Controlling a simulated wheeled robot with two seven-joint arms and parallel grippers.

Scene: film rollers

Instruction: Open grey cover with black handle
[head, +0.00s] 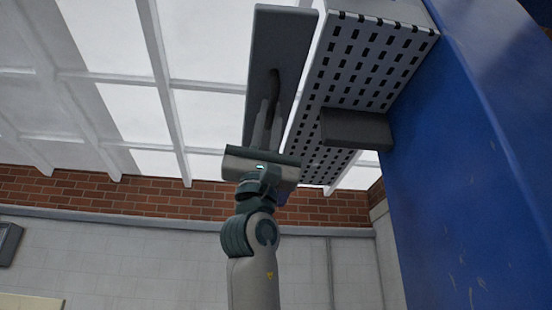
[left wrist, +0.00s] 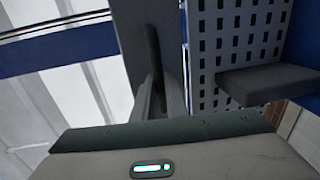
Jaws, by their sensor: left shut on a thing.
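The grey cover (head: 283,35) is a long flat dark-grey panel high up in the middle of the head view. Its black handle (head: 273,83) is a dark bar on the panel's face. My left gripper (head: 269,105) reaches up from below and is shut on the handle. In the left wrist view the cover (left wrist: 130,22) fills the upper middle, and the fingers (left wrist: 158,88) close around the lower part of the handle (left wrist: 152,48). A narrow light strip shows between the cover and the slotted panel on its right. My right gripper is not in view.
A grey slotted panel (head: 367,60) stands right beside the cover. A dark grey block (head: 357,129) juts out from it, right of my gripper. A large blue wall (head: 465,150) fills the right side. The space left of the cover looks free.

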